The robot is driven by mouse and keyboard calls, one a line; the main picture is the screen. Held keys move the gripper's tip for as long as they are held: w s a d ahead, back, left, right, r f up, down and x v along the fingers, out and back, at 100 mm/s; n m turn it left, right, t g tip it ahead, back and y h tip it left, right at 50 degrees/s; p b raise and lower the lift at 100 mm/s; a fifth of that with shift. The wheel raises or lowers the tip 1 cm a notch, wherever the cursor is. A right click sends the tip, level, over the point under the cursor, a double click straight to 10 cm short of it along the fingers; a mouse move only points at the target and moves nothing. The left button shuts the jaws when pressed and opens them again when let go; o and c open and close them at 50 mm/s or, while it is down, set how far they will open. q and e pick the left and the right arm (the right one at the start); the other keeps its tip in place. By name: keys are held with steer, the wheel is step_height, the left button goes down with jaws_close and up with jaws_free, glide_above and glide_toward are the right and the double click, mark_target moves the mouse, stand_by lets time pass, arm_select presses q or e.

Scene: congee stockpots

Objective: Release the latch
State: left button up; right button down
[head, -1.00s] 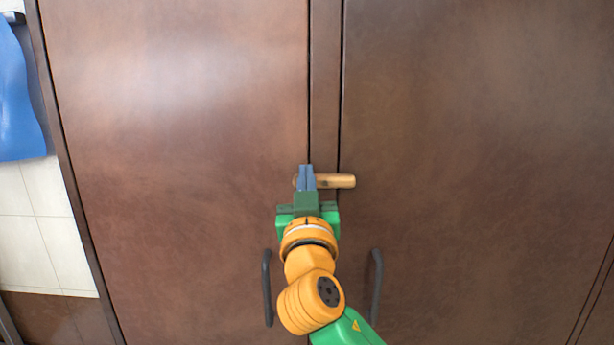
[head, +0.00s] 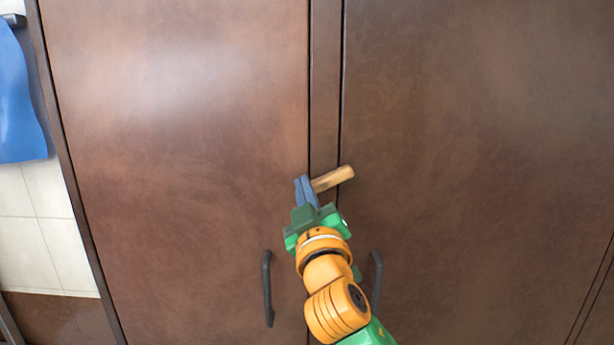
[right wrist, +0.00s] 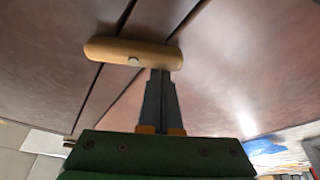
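The latch (head: 335,179) is a short light-wood bar across the seam between two brown cabinet doors. In the head view it is tilted, its right end higher, and its left end is hidden behind my fingers. In the right wrist view the latch (right wrist: 112,49) shows a round metal pin near its middle. My right gripper (head: 304,184) is at the latch's left end in the head view. Its blue-grey fingers are together, and in the right wrist view the fingertips (right wrist: 161,75) meet the bar's edge near one end. My left gripper is not in view.
The left door (head: 180,150) and right door (head: 480,150) are both closed. Dark vertical handles, left (head: 267,290) and right (head: 376,283), flank my right arm below the latch. A blue cloth (head: 18,100) hangs by the tiled wall at far left.

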steer(key=shift+d+f+n+y, duration=0.2)
steer(key=shift+d+f+n, duration=0.1)
steer(key=shift+f+n, duration=0.3)
steer(key=shift+d+f+n+y, duration=0.25)
steer(key=shift+f+n, duration=0.15)
steer(key=shift+f, duration=0.25)
steer(key=shift+d, duration=0.1)
steer(key=shift+d+f, duration=0.1)
steer(key=shift+f, duration=0.1)
steer(key=shift+f+p, duration=0.1)
steer(key=shift+p, duration=0.2)
